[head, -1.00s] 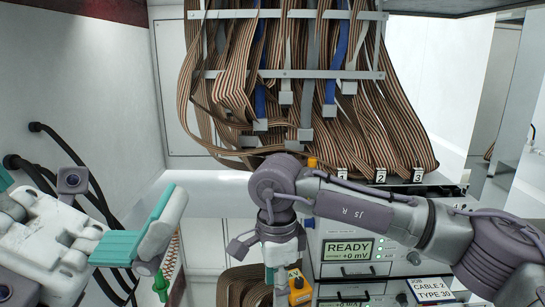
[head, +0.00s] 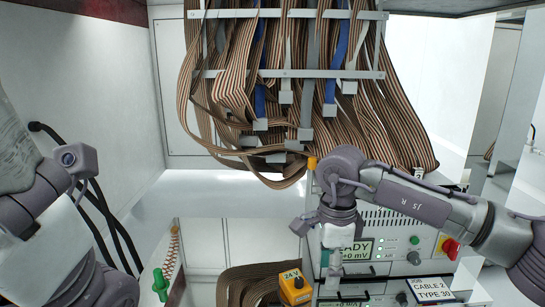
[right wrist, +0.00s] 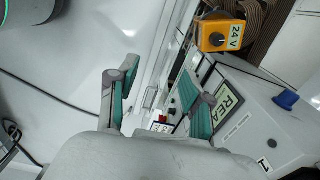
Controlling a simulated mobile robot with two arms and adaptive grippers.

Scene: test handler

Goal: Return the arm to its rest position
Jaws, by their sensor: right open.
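My right gripper (right wrist: 158,92) is open and empty in the right wrist view, its two teal-padded fingers well apart. In the head view my right arm comes in from the right, and its wrist hangs down in front of the READY display (head: 353,249), partly covering it. The right fingers show poorly there. My left arm fills the left edge of the head view; its gripper is out of the picture.
Striped ribbon cables (head: 300,110) hang from a rack above my right arm. A yellow 24 V box (head: 294,288), also in the right wrist view (right wrist: 218,36), stands left of the grey instrument (head: 400,240). A green-handled tool (head: 160,284) hangs lower left. White surface around it is clear.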

